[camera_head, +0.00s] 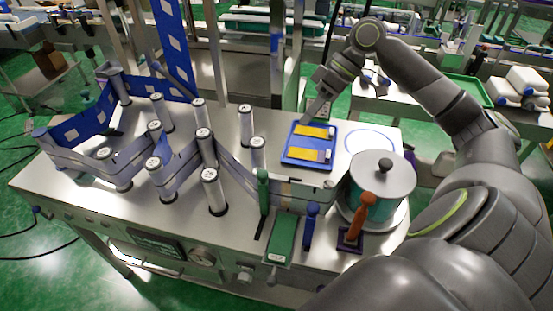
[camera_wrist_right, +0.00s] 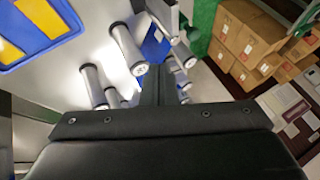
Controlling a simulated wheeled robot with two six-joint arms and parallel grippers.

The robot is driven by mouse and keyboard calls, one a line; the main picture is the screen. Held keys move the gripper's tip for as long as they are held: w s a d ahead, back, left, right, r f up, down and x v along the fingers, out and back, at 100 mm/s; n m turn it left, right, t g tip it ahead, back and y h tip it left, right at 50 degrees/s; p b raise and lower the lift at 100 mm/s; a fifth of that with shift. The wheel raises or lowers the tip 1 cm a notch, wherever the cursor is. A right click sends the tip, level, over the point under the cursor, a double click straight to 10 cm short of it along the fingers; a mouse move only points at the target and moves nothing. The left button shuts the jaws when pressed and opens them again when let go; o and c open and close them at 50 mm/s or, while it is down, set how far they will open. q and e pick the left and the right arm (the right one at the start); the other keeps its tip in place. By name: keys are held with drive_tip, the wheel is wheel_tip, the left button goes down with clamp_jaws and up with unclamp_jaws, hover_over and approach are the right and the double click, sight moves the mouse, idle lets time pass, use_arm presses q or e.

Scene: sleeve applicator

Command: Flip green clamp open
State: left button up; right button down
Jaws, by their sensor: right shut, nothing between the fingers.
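The green clamp (camera_head: 263,190) stands on the machine's table near its front, with its green handle upright beside the film path. A blue-handled clamp (camera_head: 311,222) and an orange-handled clamp (camera_head: 363,212) stand to its right. My right gripper (camera_head: 308,118) is shut and empty. It is above the table by the back left corner of the blue tray (camera_head: 288,156), well behind the green clamp and apart from it. In the right wrist view the dark fingers (camera_wrist_right: 160,88) point toward the rollers, and the green clamp cannot be made out. My left gripper is not in view.
Several upright metal rollers (camera_head: 212,190) carry the film on the left. The tray holds yellow and blue pieces and also shows in the right wrist view (camera_wrist_right: 72,22). A large lidded drum (camera_head: 378,175) stands right of the clamps. Cardboard boxes (camera_wrist_right: 245,40) are beyond the table.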

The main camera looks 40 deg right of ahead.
drive_tip(key=a+f+p, duration=0.2)
drive_tip(key=a+f, duration=0.5)
drive_tip(key=a, duration=0.2)
drive_tip(key=shift+s+a+f+p, duration=0.3)
drive_tip(key=shift+s+a+f, duration=0.05)
drive_tip(key=shift+f, duration=0.05)
idle(0.4)
